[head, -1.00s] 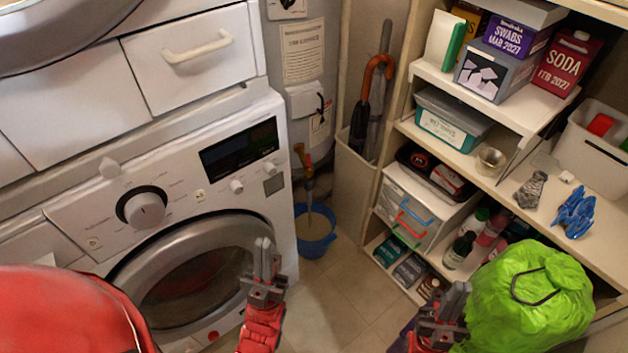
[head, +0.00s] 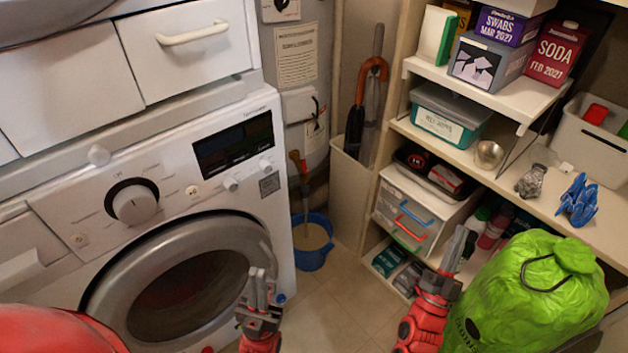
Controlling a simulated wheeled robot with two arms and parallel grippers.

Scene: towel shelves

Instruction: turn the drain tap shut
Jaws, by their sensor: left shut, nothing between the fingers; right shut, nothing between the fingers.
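The drain tap (head: 297,160) is a small brass-orange fitting low on the grey water heater (head: 296,75), in the gap right of the washing machine. A thin line drops from it toward a blue bucket (head: 325,249); I cannot tell whether it is water or a hose. The bucket holds something tan. The tap's handle position is too small to tell. My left gripper (head: 258,274) is shut and empty, in front of the washer door, below and left of the tap. My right gripper (head: 457,243) is shut and empty, before the lower shelves, well right of the tap.
The washing machine (head: 97,232) borders the gap on the left. A pale bin with umbrellas (head: 347,190) stands right of the bucket. Shelves (head: 452,153) with boxes fill the right side. A green bag (head: 535,300) is near my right arm. Some tiled floor (head: 325,300) is clear.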

